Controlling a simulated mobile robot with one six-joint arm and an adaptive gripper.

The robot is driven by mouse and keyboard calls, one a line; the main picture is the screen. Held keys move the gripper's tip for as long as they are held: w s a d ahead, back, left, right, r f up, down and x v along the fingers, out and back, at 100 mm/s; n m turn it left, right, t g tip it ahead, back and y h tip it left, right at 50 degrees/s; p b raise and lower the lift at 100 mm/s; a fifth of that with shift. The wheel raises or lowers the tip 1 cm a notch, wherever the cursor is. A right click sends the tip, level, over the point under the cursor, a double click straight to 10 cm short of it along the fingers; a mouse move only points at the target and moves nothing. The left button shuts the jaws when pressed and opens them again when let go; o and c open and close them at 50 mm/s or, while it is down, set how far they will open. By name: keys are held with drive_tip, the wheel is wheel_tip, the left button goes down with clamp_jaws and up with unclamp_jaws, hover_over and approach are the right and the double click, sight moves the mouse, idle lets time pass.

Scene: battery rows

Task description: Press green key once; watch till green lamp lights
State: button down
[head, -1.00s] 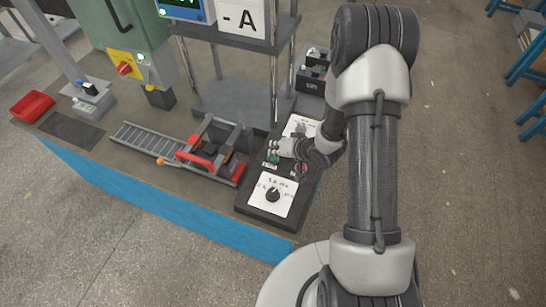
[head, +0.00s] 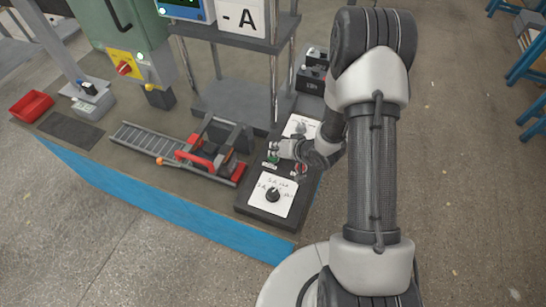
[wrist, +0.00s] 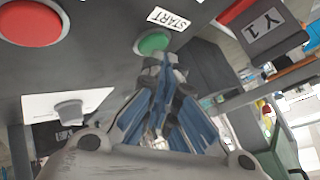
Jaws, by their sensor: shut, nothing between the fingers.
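The green key (head: 272,160) is on the dark control box (head: 249,200). In the wrist view the green key (wrist: 153,42) is a round button beside a START label (wrist: 168,18). My gripper (head: 274,148) is shut and empty, with its tips right at the key. In the wrist view my gripper (wrist: 160,64) overlaps the key's near edge; I cannot tell whether they touch. A small lamp (head: 140,56) on the green cabinet (head: 125,30) looks bright green.
A red button (head: 301,168) sits right of the green key; it also shows in the wrist view (wrist: 30,22). A dial plate (head: 269,194) lies in front. A ramp with a red clamp (head: 196,160) stands to the left. A red tray (head: 32,106) is at the far left.

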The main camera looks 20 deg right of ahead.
drive_tip(key=shift+f, duration=0.4)
drive_tip(key=shift+r, duration=0.15)
idle(0.4)
drive_tip(key=shift+r+p, duration=0.6)
drive_tip(key=shift+r, duration=0.1)
drive_tip(key=shift+r, duration=0.1)
wheel_tip(320, 180, up, 5)
drive_tip(key=p, duration=0.4)
drive_tip(key=shift+p, duration=0.35)
idle(0.3)
